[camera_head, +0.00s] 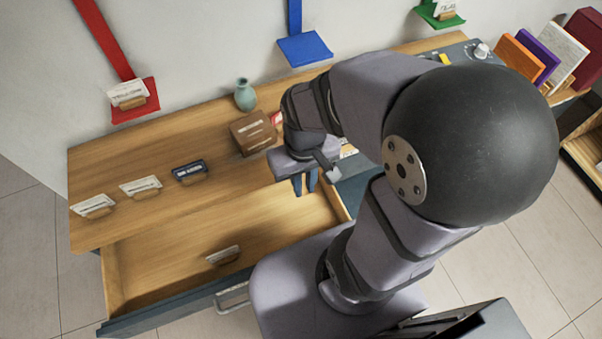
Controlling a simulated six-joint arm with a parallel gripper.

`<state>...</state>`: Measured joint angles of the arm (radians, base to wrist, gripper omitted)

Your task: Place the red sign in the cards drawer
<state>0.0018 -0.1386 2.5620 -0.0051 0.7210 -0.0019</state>
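A small red patch (277,118), likely part of the red sign, shows just behind my arm, to the right of a brown wooden box; my arm hides the rest. My gripper (305,183) points down over the back right part of the open drawer (170,257). Its two fingers show a narrow gap with nothing visible between them. The drawer is pulled out from the wooden desk. One white card in a wooden holder (222,255) stands in it near the front. I cannot read any label on the drawer.
Two white cards (93,206) (140,187) and a dark blue sign (189,171) stand in holders on the desk (120,160). The box (252,134) and a teal vase (245,95) stand behind. Red (137,108), blue (305,48) and green (440,17) shelves line the wall.

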